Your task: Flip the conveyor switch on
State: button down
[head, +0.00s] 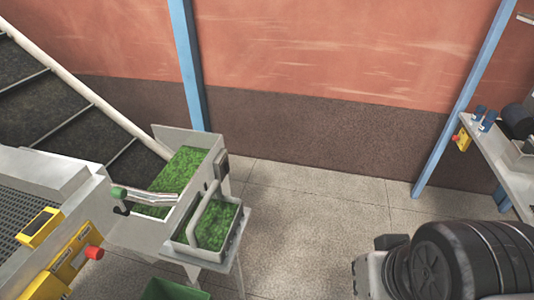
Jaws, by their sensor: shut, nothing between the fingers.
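No part is labelled as the conveyor switch at this size. At the lower left, a yellow control box (70,255) with a red knob (94,253) is fixed to the side of a grey machine (45,175). Another small yellow box (461,139) with a red button hangs at the edge of the right-hand bench. I cannot tell which of these is the switch, or its position. My gripper does not show in this view.
A bench (500,160) stands at right near a blue post (455,120). The middle floor (310,230) is clear.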

aim_at(227, 169)
jog(key=i, duration=0.6)
jog(key=i+j+z, duration=0.15)
jog(key=i, duration=0.45)
jog(key=i+j, duration=0.1)
jog(key=i, duration=0.55)
jog(key=i+j, duration=0.1)
jog(key=j, duration=0.15)
jog(key=z, duration=0.05)
